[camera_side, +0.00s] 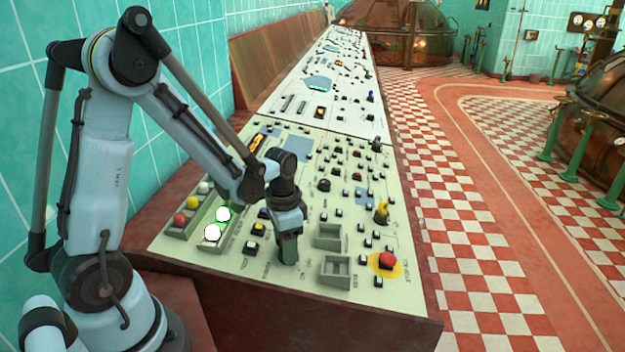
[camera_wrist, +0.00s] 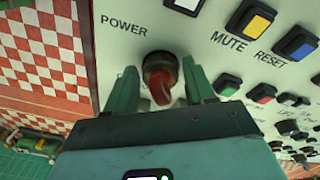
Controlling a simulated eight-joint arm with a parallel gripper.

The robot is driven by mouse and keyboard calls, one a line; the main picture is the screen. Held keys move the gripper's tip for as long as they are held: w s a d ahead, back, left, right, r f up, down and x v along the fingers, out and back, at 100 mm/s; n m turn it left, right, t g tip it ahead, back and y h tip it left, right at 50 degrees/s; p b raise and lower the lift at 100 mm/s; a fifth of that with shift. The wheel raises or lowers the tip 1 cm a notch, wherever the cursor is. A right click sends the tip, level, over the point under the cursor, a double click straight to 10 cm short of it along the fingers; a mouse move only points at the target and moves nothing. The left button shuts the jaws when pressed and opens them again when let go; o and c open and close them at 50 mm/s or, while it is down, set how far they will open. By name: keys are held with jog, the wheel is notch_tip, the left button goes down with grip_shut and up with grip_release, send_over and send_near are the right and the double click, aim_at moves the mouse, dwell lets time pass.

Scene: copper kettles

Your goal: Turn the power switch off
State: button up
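The power switch (camera_wrist: 159,78) is a red knob on a dark round base, beside the printed word POWER in the wrist view. My gripper (camera_wrist: 162,88) has its two green fingers apart, one on each side of the knob. I cannot tell whether the fingers touch it. In the side view my gripper (camera_side: 288,250) points down at the near end of the control panel (camera_side: 225,262) and hides the switch.
A red stop button (camera_side: 387,261) on a yellow disc lies to the right of my gripper. Lit white lamps (camera_side: 213,233) sit to its left. Two grey square frames (camera_side: 328,236) stand close on its right. The mute button (camera_wrist: 250,19) and reset button (camera_wrist: 295,43) are near the switch.

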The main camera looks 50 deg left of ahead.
jog(key=c, duration=0.8)
jog(key=shift+o, duration=0.2)
jog(key=shift+n, duration=0.6)
jog(key=shift+d+n, duration=0.1)
jog(key=shift+n, duration=3.5)
jog(key=shift+w+n, duration=0.1)
jog(key=shift+n, duration=0.3)
jog(key=o, duration=1.1)
jog(key=shift+c, duration=0.2)
